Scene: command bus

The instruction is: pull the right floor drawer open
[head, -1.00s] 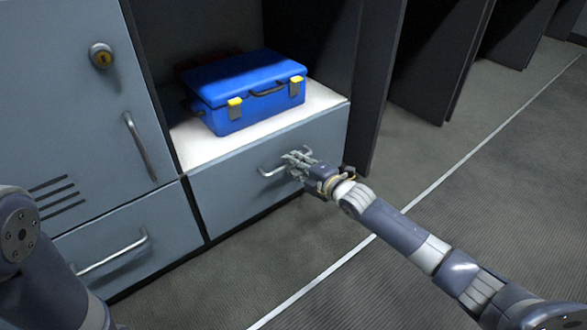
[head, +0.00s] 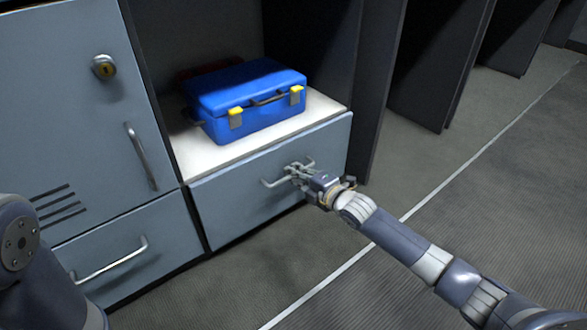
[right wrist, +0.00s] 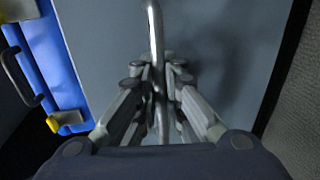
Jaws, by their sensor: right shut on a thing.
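The right floor drawer (head: 232,205) is a grey-blue front below the white shelf, with a metal bar handle (head: 271,183). It looks shut or nearly so; I cannot make out a clear gap. My right gripper (head: 297,172) is shut on the middle of this handle. In the right wrist view, the handle (right wrist: 155,35) runs between the fingers of the right gripper (right wrist: 160,85), with the drawer front (right wrist: 100,40) behind. Part of my left arm shows at the left edge of the head view, but its gripper is out of view.
A blue toolbox (head: 250,105) with yellow latches stands on the white shelf (head: 185,150) above the drawer. Another drawer (head: 160,235) and a locker door (head: 60,110) are on the left. Dark upright panels (head: 372,90) stand on the right. The floor (head: 270,260) before the drawer is clear.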

